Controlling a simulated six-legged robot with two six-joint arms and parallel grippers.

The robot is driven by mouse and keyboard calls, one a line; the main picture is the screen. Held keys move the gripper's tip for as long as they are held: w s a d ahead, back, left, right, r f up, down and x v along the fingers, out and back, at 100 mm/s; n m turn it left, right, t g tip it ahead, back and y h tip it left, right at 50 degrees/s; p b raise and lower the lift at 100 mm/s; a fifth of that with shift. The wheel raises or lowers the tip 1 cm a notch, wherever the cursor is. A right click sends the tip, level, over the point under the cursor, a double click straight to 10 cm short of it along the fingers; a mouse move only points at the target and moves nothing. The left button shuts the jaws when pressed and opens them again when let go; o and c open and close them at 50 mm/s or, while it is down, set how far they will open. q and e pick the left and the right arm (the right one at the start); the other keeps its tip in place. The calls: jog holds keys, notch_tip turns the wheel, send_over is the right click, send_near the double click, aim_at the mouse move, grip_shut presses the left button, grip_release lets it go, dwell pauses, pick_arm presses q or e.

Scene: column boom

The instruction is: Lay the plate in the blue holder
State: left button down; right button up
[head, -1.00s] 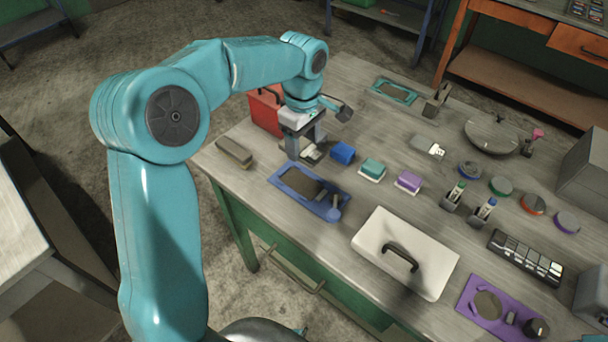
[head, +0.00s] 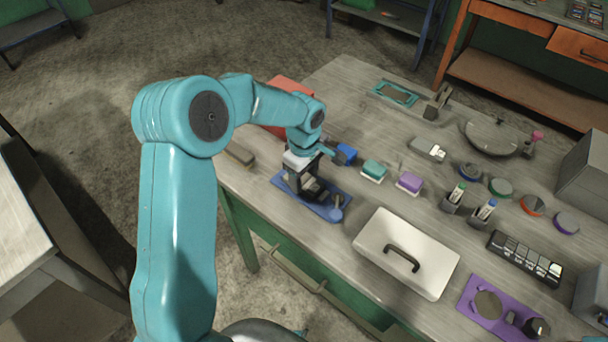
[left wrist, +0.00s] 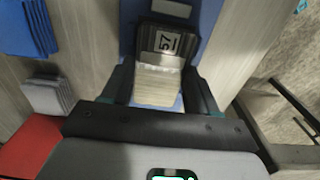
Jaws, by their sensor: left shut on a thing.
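The blue holder (head: 334,213) lies flat near the table's front left edge in the head view. It also shows behind the plate in the left wrist view (left wrist: 198,52). My left gripper (head: 308,194) is over the holder, pointing down. The plate is over the holder's middle. I cannot tell whether it touches the holder. The arm and fingers hide part of the holder. My right gripper is not in view.
A red bin (head: 290,88) stands behind my arm. A brown block (head: 238,154) lies left.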

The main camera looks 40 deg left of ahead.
aim_at(305, 180)
pick_arm(q)
jog(key=shift+c, duration=1.4)
grip_release()
jog(key=shift+w+f, duration=0.15)
jog(key=shift+f, duration=0.05)
jog(key=shift+r, duration=0.1)
jog(key=shift+r, duration=0.6)
notch_tip(305, 180, up, 11)
